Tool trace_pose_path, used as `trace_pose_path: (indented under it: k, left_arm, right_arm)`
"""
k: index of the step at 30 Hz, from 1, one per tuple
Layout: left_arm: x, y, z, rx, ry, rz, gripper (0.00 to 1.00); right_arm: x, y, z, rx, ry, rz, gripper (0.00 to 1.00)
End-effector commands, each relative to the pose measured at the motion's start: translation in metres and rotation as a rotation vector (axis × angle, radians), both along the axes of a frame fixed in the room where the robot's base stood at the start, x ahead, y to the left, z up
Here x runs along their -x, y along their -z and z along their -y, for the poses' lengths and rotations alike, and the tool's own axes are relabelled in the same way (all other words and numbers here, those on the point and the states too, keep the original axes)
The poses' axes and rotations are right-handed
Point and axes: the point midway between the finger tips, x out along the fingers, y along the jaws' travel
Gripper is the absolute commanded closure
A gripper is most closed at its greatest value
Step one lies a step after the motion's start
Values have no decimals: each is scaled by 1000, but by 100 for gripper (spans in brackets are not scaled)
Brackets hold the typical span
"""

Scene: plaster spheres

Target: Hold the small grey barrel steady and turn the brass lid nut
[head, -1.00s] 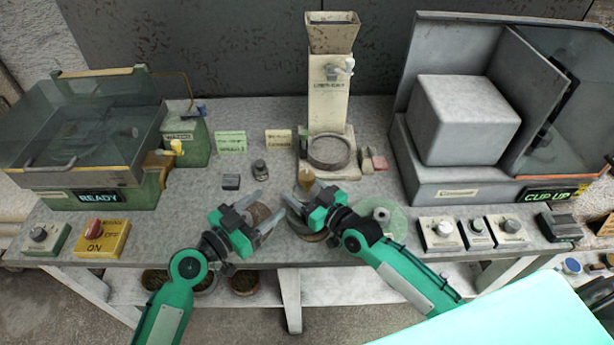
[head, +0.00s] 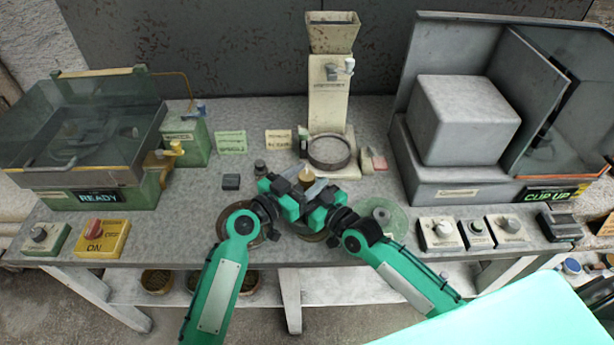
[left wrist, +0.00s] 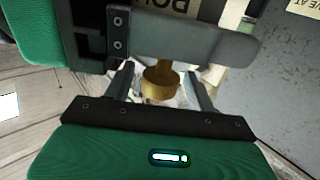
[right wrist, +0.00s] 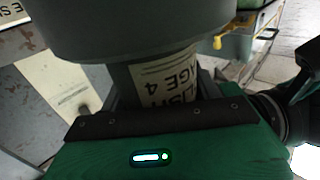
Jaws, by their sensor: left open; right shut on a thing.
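The brass lid nut (head: 307,176) shows just beyond my two grippers, which meet over the front middle of the bench in the head view. In the left wrist view the brass nut (left wrist: 160,82) lies between the spread fingers of my left gripper (left wrist: 162,92), which is open with gaps beside the nut. My right gripper (right wrist: 155,100) is shut on the small grey barrel, whose pale lettered label (right wrist: 168,80) shows in the right wrist view. The grippers hide most of the barrel in the head view.
A cream hopper stand with a dark ring (head: 329,152) stands behind the grippers. A round green pad (head: 382,218) lies at right, near control boxes (head: 441,232). A yellow switch box (head: 102,239) sits at front left.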

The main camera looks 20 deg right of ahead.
Motion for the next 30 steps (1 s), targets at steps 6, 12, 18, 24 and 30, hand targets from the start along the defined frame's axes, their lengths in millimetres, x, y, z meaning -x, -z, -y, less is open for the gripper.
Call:
trace_pose_path:
  k: [6, 12, 18, 24, 30]
  left_arm:
    - [-1, 0, 2, 0, 0, 0, 44]
    - [-1, 0, 2, 0, 0, -1, 67]
    - [-1, 0, 1, 0, 0, -1, 88]
    - [-1, 1, 1, -2, 24, -1, 88]
    - [-2, 1, 2, -5, 106, 2, 88]
  right_arm:
    - [0, 0, 0, 0, 0, -1, 56]
    - [0, 0, 0, 0, 0, -1, 56]
    - [0, 1, 0, 0, 0, -1, 56]
    - [0, 1, 0, 0, 0, -1, 56]
    - [0, 0, 0, 0, 0, -1, 56]
